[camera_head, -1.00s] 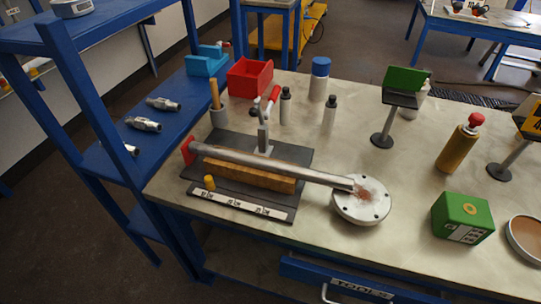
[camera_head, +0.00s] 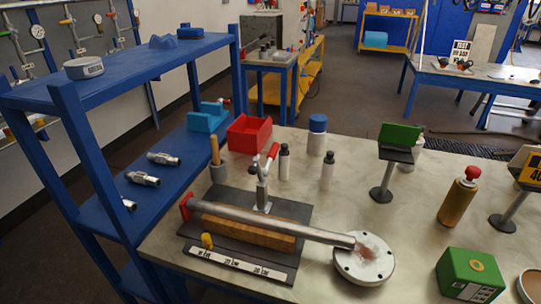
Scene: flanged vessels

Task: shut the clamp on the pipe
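The pipe (camera_head: 290,227) is a long grey tube lying across a wooden block (camera_head: 247,232) on a dark base plate (camera_head: 292,212). A red cap (camera_head: 186,207) is at its left end, and a round bolted flange (camera_head: 364,264) is at its right end. The toggle clamp (camera_head: 262,186) stands on the plate behind the pipe. Its red-tipped handle (camera_head: 272,152) points up and to the right. I cannot tell whether the clamp touches the pipe. Neither of my grippers shows in the view.
A red bin (camera_head: 249,134), a grey cup (camera_head: 219,172) with a wooden handle and several bottles stand behind the fixture. A green box (camera_head: 469,275) and a brown cylinder (camera_head: 457,200) are at the right. A blue shelf (camera_head: 125,62) flanks the bench on the left.

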